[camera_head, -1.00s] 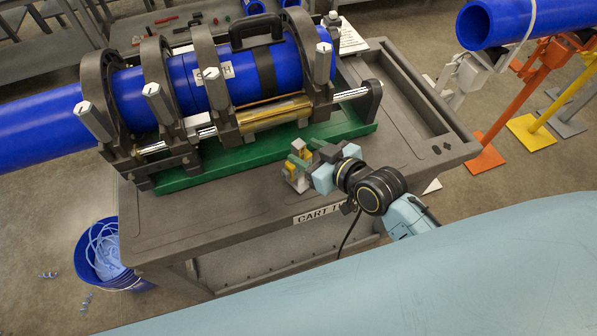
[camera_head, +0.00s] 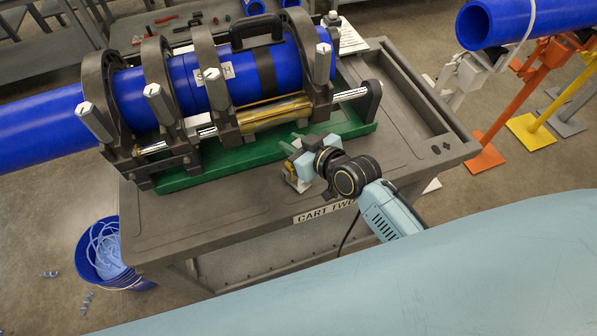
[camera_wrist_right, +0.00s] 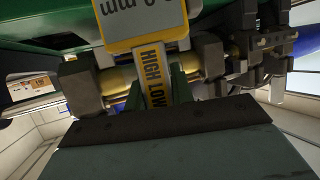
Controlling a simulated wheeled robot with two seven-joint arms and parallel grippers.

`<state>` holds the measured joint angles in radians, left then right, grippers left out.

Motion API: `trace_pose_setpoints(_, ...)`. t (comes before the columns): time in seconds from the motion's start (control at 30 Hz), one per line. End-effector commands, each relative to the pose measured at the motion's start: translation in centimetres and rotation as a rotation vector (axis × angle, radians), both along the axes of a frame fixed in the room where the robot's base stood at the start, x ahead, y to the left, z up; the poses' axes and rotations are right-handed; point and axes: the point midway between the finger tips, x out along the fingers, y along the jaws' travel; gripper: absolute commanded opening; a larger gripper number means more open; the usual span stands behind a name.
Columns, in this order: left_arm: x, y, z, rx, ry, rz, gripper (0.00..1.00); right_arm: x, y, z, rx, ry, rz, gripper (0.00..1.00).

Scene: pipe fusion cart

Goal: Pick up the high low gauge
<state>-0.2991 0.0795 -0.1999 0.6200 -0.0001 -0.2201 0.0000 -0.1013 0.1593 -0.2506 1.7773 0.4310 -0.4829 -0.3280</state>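The high low gauge (camera_head: 293,180), small with grey and yellow parts, is at the cart top in front of the green base, partly hidden by my right gripper (camera_head: 294,147). In the right wrist view the gauge (camera_wrist_right: 152,72) shows close up, with a yellow "HIGH LOW" label on its narrow stem and a wider "mm" plate above. The green fingers of my right gripper (camera_wrist_right: 158,88) lie close against both sides of the stem and appear shut on it. I cannot tell whether the gauge still touches the cart. My left gripper is not in view.
The grey cart (camera_head: 215,222) carries a fusion machine with clamps around a blue pipe (camera_head: 185,82) on a green base (camera_head: 215,165), just behind the gauge. A blue bucket (camera_head: 103,262) stands at left. Pipe stands (camera_head: 515,95) are at right. The cart's front left top is clear.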

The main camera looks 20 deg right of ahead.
Motion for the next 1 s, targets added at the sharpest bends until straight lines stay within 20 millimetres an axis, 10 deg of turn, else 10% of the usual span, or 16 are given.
trace_pose_setpoints(0.57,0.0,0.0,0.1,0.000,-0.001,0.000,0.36,0.0,0.0,0.6,0.002,-0.004,0.000,0.00)
trace_pose_setpoints(1.0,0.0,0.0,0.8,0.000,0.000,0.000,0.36,0.1,0.0,8.5,0.001,-0.007,0.000,0.00)
